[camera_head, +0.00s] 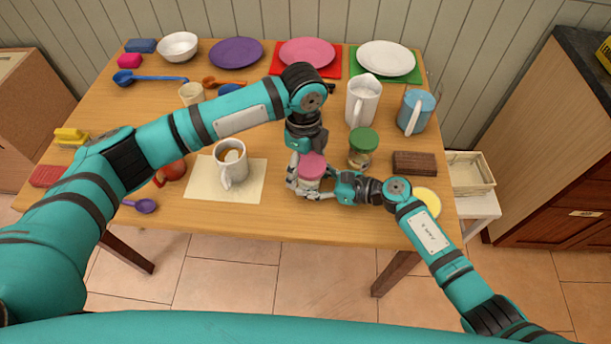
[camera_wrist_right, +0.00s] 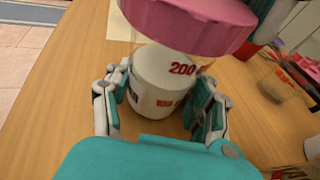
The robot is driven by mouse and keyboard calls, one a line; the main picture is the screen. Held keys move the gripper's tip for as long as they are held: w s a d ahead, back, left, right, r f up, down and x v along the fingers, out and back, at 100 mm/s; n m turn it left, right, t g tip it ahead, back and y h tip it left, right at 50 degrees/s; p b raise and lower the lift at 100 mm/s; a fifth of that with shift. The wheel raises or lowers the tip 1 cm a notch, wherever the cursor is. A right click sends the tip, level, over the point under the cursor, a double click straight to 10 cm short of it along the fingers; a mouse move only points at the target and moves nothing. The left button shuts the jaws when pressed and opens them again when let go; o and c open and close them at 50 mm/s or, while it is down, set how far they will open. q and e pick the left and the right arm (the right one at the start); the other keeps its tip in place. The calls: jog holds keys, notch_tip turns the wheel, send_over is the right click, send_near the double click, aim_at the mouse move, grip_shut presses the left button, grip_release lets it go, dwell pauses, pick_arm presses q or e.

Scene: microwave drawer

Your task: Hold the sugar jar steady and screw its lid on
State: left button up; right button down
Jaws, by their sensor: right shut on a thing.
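The sugar jar (camera_wrist_right: 165,80) is clear with white contents and red print. It stands low over the table near the front edge in the head view (camera_head: 308,185). Its pink lid (camera_head: 313,167) is at the jar's mouth, also at the top of the right wrist view (camera_wrist_right: 195,22); I cannot tell whether it is seated. My right gripper (camera_wrist_right: 158,92) is shut on the jar body, one finger on each side. My left gripper (camera_head: 302,162) reaches down from behind, its fingers beside the lid; whether they grip it is hidden.
A green-lidded jar (camera_head: 362,148) stands close to the right, with a brown block (camera_head: 414,163) beyond. A mug (camera_head: 232,164) stands on a cream mat (camera_head: 199,187) to the left. A white pitcher (camera_head: 361,104) and a blue one (camera_head: 414,113) stand behind.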

pick_arm(q)
jog(key=shift+w, duration=0.1)
jog(key=n, duration=0.4)
jog(key=shift+w+n, duration=0.1)
jog(key=shift+n, duration=0.3)
jog(key=n, duration=1.8)
jog(key=shift+a, duration=0.1)
